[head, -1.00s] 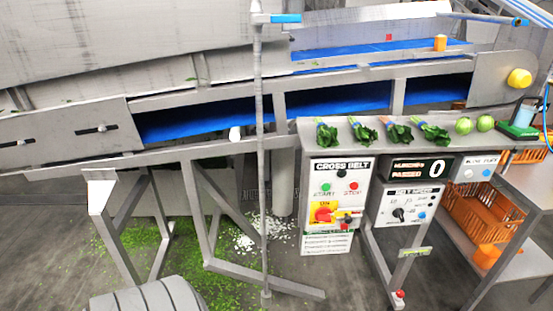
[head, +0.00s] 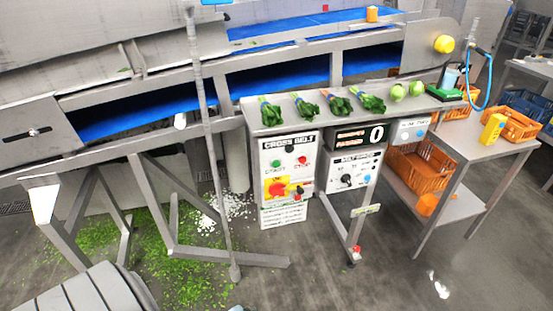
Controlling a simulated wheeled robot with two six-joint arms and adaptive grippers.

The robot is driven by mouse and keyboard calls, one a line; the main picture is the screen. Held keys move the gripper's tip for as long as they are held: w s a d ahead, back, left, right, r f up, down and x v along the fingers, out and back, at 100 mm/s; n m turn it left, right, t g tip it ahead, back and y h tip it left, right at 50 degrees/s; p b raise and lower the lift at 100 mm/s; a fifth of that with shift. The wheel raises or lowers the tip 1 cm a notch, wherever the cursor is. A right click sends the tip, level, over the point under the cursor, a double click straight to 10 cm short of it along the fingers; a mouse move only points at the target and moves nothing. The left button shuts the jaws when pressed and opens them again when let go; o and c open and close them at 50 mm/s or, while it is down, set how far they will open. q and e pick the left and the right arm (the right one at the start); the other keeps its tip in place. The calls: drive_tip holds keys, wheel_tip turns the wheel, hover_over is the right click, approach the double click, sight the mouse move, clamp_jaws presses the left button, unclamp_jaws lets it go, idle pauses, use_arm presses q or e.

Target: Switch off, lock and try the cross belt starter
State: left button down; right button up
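The white cross belt starter box (head: 285,170) hangs below the front of a grey shelf, under the label "CROSS BELT". It has a green start button (head: 290,149) and a red stop button (head: 303,160). Below them is a red rotary switch (head: 277,189) on a yellow plate, with small red and dark items just to its right that are too small to make out. A printed notice (head: 283,215) is at the bottom of the box. The blue belt (head: 275,78) runs behind. Neither of my grippers is in view.
Bunches of greens (head: 307,107) and two round green heads (head: 398,92) lie on the shelf (head: 255,117). A steel table (head: 470,137) with an orange crate (head: 513,125) and a yellow bottle (head: 493,128) stands at right. A thin upright pole (head: 210,150) is left of the box. Green scraps litter the floor (head: 400,270).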

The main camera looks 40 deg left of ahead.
sight(276, 164)
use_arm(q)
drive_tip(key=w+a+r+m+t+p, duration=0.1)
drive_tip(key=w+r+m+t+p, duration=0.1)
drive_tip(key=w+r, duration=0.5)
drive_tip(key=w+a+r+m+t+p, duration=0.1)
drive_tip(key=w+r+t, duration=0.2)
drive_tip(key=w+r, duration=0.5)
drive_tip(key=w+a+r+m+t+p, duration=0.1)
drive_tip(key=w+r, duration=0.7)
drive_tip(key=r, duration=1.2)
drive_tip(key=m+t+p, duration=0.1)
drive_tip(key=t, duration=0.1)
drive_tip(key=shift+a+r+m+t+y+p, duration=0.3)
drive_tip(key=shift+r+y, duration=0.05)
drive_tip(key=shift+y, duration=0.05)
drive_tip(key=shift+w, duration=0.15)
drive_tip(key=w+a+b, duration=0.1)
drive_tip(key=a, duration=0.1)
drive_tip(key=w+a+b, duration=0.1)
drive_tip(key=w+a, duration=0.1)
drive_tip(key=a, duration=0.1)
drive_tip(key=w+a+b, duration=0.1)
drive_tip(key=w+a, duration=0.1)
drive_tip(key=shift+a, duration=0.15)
